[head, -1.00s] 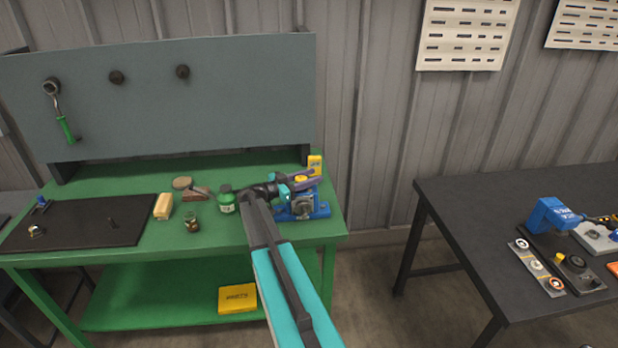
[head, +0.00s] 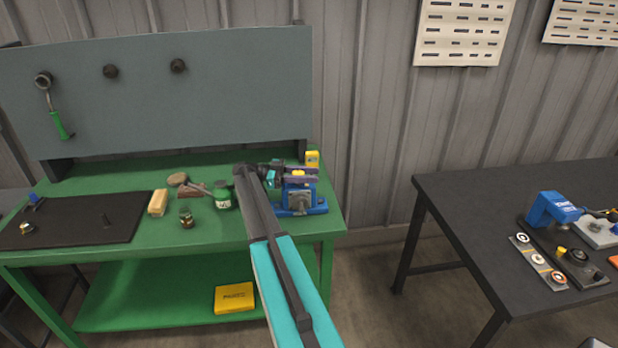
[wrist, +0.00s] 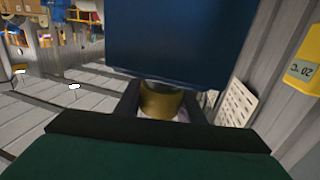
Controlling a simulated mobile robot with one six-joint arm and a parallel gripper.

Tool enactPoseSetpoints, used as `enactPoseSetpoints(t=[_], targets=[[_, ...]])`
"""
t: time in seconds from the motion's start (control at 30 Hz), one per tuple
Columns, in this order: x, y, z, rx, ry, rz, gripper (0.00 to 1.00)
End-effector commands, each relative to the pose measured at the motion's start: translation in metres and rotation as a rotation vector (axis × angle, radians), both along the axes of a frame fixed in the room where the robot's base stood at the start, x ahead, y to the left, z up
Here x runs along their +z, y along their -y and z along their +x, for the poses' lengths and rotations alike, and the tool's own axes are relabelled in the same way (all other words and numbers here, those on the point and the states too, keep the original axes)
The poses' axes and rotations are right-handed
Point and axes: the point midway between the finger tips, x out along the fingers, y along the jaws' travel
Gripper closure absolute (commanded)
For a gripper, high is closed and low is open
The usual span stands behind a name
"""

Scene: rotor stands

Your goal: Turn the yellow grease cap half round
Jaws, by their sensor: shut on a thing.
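The blue pump-like stand (head: 299,198) is on the right end of the green bench, with the yellow grease cap (head: 298,174) at its top. My gripper (head: 300,176) reaches in from the left, its fingers along both sides of the cap. In the wrist view the yellow cap (wrist: 162,102) sits between the two dark fingers of my gripper (wrist: 161,108), shut on it. The blue body (wrist: 180,40) fills the upper middle of that view. Part of the cap is hidden by the fingers.
A yellow box (head: 312,158) stands close behind the stand. A green jar (head: 222,194), a brass fitting (head: 186,218) and a cream block (head: 158,202) are to the left. The grey back panel (head: 160,95) rises behind. A dark table (head: 440,190) stands apart at right.

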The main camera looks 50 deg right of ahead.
Motion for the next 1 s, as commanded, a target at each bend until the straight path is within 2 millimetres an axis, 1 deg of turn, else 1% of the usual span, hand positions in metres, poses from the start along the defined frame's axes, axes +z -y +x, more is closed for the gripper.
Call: enactPoseSetpoints(t=[0.03, 0.5, 0.53, 0.6, 0.63, 1.0], targets=[[-0.0036, -0.0027, 0.0026, -0.007, 0.002, 0.006, 0.87], [-0.0022, -0.0037, 0.0018, -0.020, 0.001, 0.006, 0.87], [-0.0022, -0.0037, 0.0018, -0.020, 0.001, 0.006, 0.60], [-0.0019, -0.0033, 0.0016, -0.020, 0.001, 0.006, 0.48], [-0.0017, -0.0030, 0.0015, -0.020, 0.001, 0.004, 0.46], [-0.0002, -0.0012, 0.0001, -0.022, 0.000, 0.001, 0.46]])
